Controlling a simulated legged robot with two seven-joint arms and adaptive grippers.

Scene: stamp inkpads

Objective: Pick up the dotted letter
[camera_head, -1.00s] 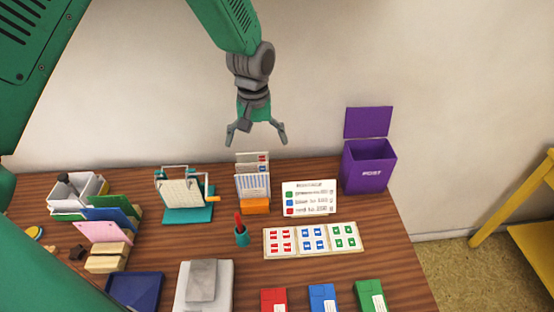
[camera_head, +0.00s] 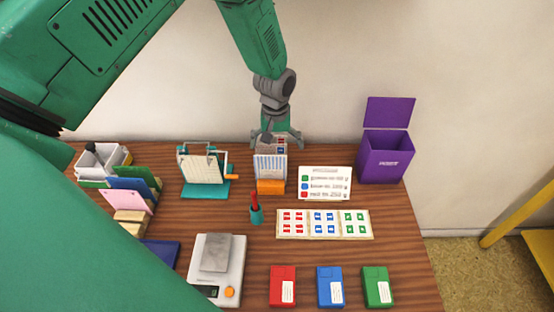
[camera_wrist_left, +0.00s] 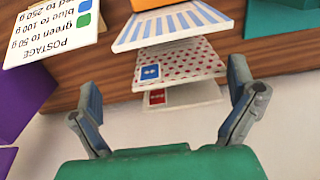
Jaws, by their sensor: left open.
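The dotted letter (camera_wrist_left: 190,62), white with red dots and a blue stamp, stands in the wrist view between a blue-striped letter (camera_wrist_left: 172,26) and a plain letter with a red stamp (camera_wrist_left: 190,95). In the head view the letters stand upright in an orange holder (camera_head: 270,187); the striped one (camera_head: 270,168) is in front and covers most of the others. My left gripper (camera_head: 277,139) is open behind and above the holder. In the wrist view its fingers (camera_wrist_left: 164,76) are apart on either side of the letters, with nothing gripped. My right gripper is not in view.
A postage sign (camera_head: 325,183) and a purple post box (camera_head: 385,157) stand to the right. A teal stand (camera_head: 205,192) with an orange handle is to the left.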

